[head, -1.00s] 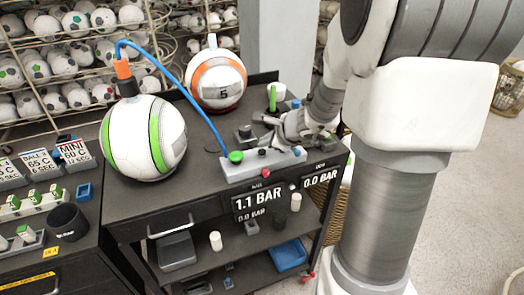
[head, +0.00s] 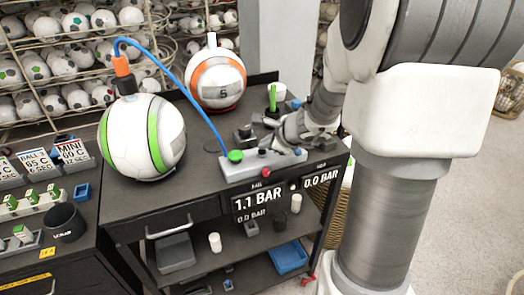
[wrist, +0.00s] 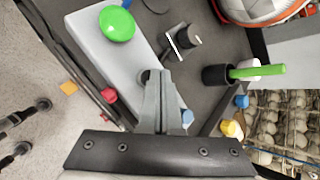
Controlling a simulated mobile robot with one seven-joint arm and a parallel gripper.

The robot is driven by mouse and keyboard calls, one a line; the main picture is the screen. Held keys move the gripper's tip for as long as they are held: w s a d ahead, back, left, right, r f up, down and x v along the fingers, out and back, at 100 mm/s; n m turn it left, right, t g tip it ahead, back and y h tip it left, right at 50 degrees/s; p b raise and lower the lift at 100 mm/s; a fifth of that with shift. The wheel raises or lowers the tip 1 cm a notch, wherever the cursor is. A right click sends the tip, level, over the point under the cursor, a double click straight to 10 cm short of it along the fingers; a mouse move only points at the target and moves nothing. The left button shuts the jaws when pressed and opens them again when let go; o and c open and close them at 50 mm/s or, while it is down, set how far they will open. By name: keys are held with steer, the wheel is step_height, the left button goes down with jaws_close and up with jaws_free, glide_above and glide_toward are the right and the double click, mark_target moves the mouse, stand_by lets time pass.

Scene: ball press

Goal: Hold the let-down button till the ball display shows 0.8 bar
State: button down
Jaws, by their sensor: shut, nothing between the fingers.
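The ball display (head: 258,202) on the cart's front reads 1.1 BAR, with a smaller 0.0 BAR below. A white ball with green stripes (head: 146,137) stands on the cart, joined to a blue hose by an orange coupling (head: 122,68). The grey control box (head: 240,171) has a green button (head: 235,156) at its left end. My gripper (wrist: 160,74) is shut and empty, its tips over the middle of the box. A dark round button (wrist: 146,76) shows partly behind the tips; I cannot tell whether they touch it. No readable label shows which button is let-down.
A second display (head: 321,178) reads 0.0 BAR. A red knob (wrist: 108,96) and a blue button (wrist: 187,117) are close to my fingers. An orange-banded ball (head: 215,80) stands behind. A dark holder with a green stick (wrist: 258,71) is to the right in the wrist view.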

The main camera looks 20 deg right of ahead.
mark_target(265, 152)
steer(key=shift+f+b, duration=0.4)
steer(key=shift+b, duration=0.05)
stand_by(0.3)
stand_by(2.7)
steer(key=shift+r+p, duration=0.75)
steer(key=shift+r, duration=0.2)
steer(key=shift+r, duration=0.1)
step_height(265, 152, up, 5)
steer(key=p, duration=0.4)
